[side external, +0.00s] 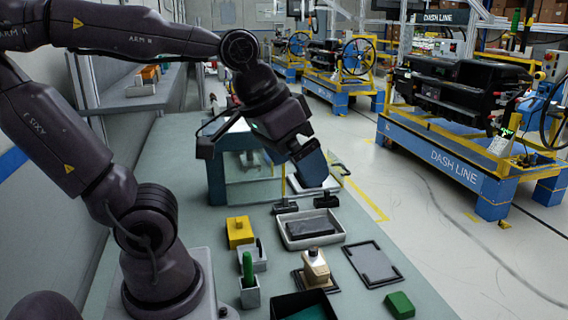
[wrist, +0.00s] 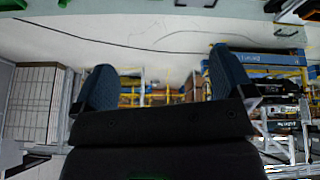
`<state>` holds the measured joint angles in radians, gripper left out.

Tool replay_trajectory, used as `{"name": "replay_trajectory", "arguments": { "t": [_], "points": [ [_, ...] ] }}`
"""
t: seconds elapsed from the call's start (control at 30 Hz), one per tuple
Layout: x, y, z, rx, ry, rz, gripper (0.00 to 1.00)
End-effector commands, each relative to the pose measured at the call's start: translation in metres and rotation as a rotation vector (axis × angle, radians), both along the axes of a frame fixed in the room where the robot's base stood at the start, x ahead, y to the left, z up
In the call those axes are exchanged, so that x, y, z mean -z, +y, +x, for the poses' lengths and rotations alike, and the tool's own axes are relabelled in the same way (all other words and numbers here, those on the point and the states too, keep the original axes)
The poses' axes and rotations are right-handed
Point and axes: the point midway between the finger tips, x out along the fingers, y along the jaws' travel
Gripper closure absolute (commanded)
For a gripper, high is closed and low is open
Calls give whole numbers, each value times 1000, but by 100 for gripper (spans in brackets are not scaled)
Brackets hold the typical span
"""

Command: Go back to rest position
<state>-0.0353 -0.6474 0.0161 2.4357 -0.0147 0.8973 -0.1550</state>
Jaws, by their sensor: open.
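My gripper (side external: 311,172) hangs above the green workbench (side external: 190,190), tilted down and to the right, behind the grey tray in the side external view. In the wrist view my gripper (wrist: 164,65) shows two blue-grey fingers standing well apart, with nothing between them. It is open and empty. In the side external view the two fingers overlap, so the gap does not show there. My arm is bent, with its elbow high at the upper middle.
A grey tray (side external: 291,240) holds a dark part. A yellow block (side external: 239,231), a cup with a green item (side external: 248,285), a beige bottle (side external: 315,267), a dark plate (side external: 372,264) and a green block (side external: 400,304) stand nearby. A clear-sided box (side external: 250,180) is behind.

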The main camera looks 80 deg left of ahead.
Motion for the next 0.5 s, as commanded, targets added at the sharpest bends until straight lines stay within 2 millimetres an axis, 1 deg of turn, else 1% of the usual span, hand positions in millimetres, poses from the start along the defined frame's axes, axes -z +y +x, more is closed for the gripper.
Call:
{"name": "replay_trajectory", "arguments": {
  "t": [0.03,0.1,0.17,0.5],
  "points": [
    [1,-5,-8,72,-17,35,0],
    [2,-8,-15,142,-28,71,0],
    [3,-9,-18,177,-34,89,0],
    [4,-9,-19,192,-35,97,0]
  ]
}}
